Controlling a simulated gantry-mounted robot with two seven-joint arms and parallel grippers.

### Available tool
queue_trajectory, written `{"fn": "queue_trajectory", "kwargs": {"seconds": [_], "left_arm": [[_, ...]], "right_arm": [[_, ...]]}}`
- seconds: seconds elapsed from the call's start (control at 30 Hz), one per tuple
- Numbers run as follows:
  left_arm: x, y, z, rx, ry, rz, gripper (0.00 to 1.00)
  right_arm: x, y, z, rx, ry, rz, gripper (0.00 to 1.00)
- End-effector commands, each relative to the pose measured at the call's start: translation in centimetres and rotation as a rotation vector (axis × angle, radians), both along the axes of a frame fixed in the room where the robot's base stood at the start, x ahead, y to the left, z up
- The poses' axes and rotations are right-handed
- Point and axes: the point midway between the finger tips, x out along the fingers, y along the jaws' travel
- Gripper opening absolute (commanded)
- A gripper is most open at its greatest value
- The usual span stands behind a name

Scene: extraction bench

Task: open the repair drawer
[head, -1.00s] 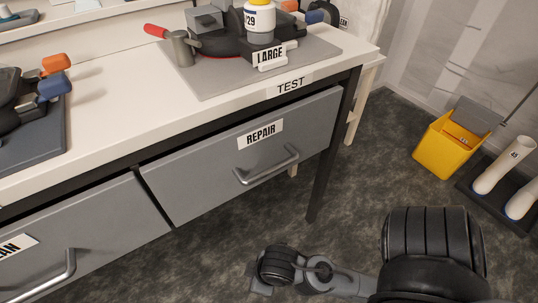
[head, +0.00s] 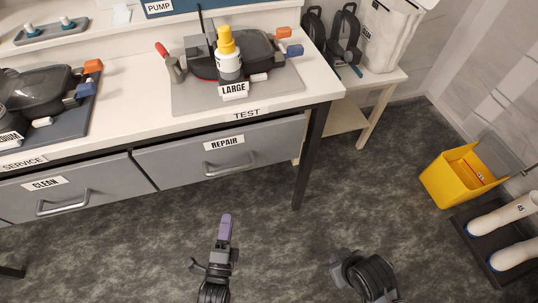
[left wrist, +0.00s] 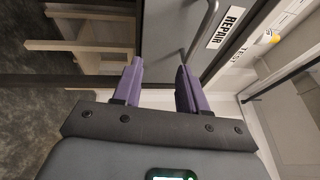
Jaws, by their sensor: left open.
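The repair drawer (head: 190,160) is a grey front under the bench top, marked REPAIR, and it looks shut. Its bar handle (head: 231,166) is grey metal and also shows in the left wrist view (left wrist: 205,32). My left gripper (head: 225,228) has purple fingers and is in front of and below the drawer in the head view, apart from the handle. In the left wrist view the fingers (left wrist: 158,78) are spread with nothing between them; the handle lies beyond the right fingertip. A dark arm part of mine shows at lower right, but no right fingers show.
The clean drawer (head: 110,190) is left of the repair drawer, with its own handle (head: 63,203). A bench leg (head: 310,155) stands right of the drawers. A yellow bucket (head: 455,178) is at the right. The dark floor before the drawers is clear.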

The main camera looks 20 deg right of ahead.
Motion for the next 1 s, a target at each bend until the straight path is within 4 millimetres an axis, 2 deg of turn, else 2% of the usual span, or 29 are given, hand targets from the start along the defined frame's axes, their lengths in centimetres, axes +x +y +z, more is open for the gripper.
{"fn": "queue_trajectory", "kwargs": {"seconds": [0.03,0.13,0.23,0.47,1.0], "left_arm": [[0.6,-0.4,2.4,0.000,-0.005,-0.005,0.42],[1.4,-0.9,4.8,-0.007,-0.026,-0.012,0.42],[2.0,-1.1,6.2,-0.010,-0.040,-0.013,0.42],[3.6,-1.5,7.1,-0.012,-0.054,-0.012,0.42],[10.8,-4.3,8.4,-0.012,-0.051,-0.012,0.42]], "right_arm": [[0.1,0.0,2.2,-0.001,-0.001,0.001,0.00],[0.1,0.0,3.6,-0.001,-0.002,0.001,0.00],[0.3,0.2,4.4,0.003,-0.006,0.000,0.00],[0.5,0.6,4.1,0.018,-0.009,-0.006,0.00],[0.2,0.2,1.1,0.006,0.000,-0.002,0.00]]}}
